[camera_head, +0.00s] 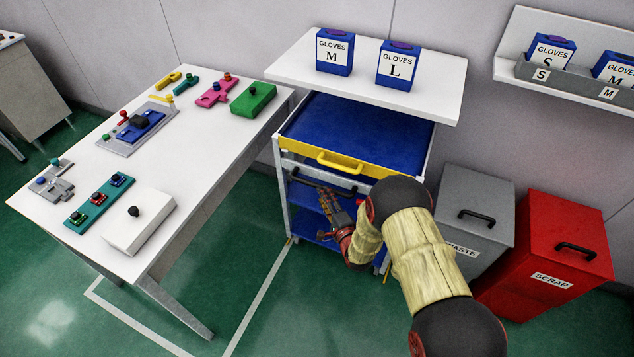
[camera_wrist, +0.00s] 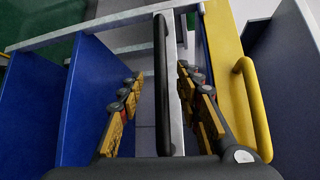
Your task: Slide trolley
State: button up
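The trolley (camera_head: 281,188) has a light metal frame and blue shelves (camera_head: 307,201); it stands under a white top in the head view. A blue drawer or tray with a yellow front (camera_head: 300,148) and yellow handle (camera_head: 338,161) is at its upper part. A black handle (camera_head: 300,179) runs across the frame below the yellow front. My gripper (camera_head: 326,196) is at this handle. In the wrist view the black handle (camera_wrist: 161,60) passes between the two spread fingers of my gripper (camera_wrist: 160,85), with gaps on both sides. The gripper is open and empty.
A white table (camera_head: 190,150) with several coloured fixtures is on the left. Two glove boxes (camera_head: 335,52) stand on the white top (camera_head: 440,78). A grey waste bin (camera_head: 480,195) and red scrap bin (camera_head: 560,230) stand right of the trolley. Green floor (camera_head: 230,240) is open between table and trolley.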

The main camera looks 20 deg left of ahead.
aim_at(317, 186)
jog(key=b+x, duration=0.1)
jog(key=x, duration=0.6)
jog(key=shift+w+b, duration=0.1)
jog(key=shift+b, duration=0.25)
jog(key=shift+c, duration=0.5)
jog(key=c, duration=0.8)
jog(key=shift+f, duration=0.1)
grip_shut()
